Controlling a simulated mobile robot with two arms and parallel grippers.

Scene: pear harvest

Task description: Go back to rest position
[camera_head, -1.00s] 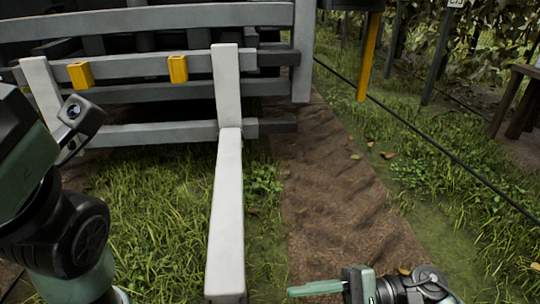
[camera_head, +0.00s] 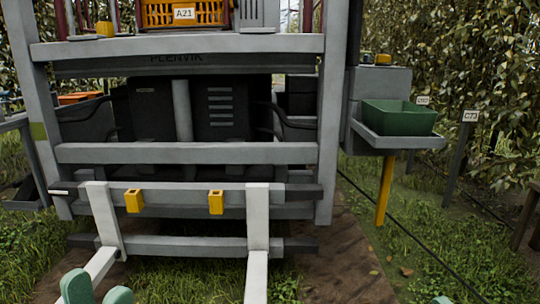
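My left gripper (camera_head: 97,293) shows at the bottom left as two green fingertips with a gap between them. Nothing shows in that gap, and the rest of the gripper is below the picture. Of my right gripper only a small green tip (camera_head: 442,300) shows at the bottom right edge, so its opening is hidden. No arm links show in this view.
A grey metal frame (camera_head: 185,153) of a machine stands ahead, with two pale forks (camera_head: 257,215) low in front. An orange crate (camera_head: 155,13) labelled A21 is on top. A green bin (camera_head: 398,117) sits on a right shelf. Grass and a dirt track lie below.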

